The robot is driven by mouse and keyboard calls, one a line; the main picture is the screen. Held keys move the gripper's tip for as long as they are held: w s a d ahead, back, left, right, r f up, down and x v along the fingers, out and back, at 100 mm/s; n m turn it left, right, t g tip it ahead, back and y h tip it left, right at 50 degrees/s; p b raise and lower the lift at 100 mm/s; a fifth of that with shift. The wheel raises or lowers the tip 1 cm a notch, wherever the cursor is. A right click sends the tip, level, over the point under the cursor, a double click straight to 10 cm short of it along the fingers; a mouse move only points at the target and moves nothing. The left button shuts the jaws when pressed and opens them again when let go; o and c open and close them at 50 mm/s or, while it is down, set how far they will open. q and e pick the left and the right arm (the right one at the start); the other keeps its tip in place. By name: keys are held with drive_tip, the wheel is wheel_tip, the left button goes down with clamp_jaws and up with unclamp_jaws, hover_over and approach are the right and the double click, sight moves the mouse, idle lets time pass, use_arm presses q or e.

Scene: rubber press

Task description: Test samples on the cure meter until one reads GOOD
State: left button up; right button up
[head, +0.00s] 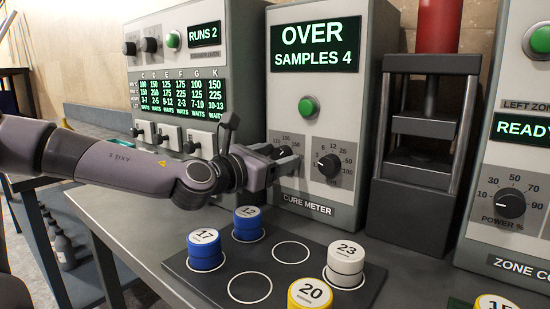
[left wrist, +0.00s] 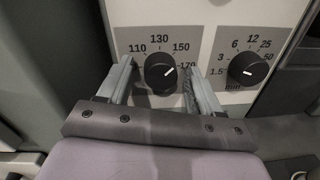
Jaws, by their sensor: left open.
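The cure meter (head: 330,192) stands at the back; its display (head: 316,46) reads OVER, SAMPLES 4. A green button (head: 309,107) is below the display. My left gripper (head: 290,160) is open at the meter's left dial. In the left wrist view its fingers stand on either side of that dial (left wrist: 160,73), whose mark points up and right toward 150 to 170; contact is unclear. The time dial (head: 329,165) is to its right. Blue samples 17 (head: 205,255) and 12 (head: 248,228), white 23 (head: 345,268) and yellow 20 (head: 309,296) are on the dark tray (head: 222,280).
Two tray rings are empty. A press with a red cylinder (head: 438,28) stands right of the meter. A zone unit reading READY (head: 522,129) is at far right, with part of a yellow sample (head: 494,302) below it. The RUNS 2 panel (head: 204,34) is at left.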

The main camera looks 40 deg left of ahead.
use_arm(q)
drive_tip(key=c, duration=1.1)
drive_tip(key=shift+o, duration=0.2)
drive_tip(key=shift+n, duration=0.3)
use_arm(e)
drive_tip(key=shift+s, duration=0.15)
use_arm(q)
drive_tip(key=shift+n, duration=0.8)
drive_tip(key=n+p, duration=0.1)
drive_tip(key=n, duration=0.2)
drive_tip(key=shift+n, duration=1.8)
use_arm(e)
drive_tip(key=shift+s+d+f, duration=0.2)
drive_tip(key=shift+s+d, duration=0.05)
drive_tip(key=shift+d, duration=0.05)
use_arm(q)
drive_tip(key=shift+f, duration=0.1)
use_arm(e)
drive_tip(key=shift+w+r, duration=0.1)
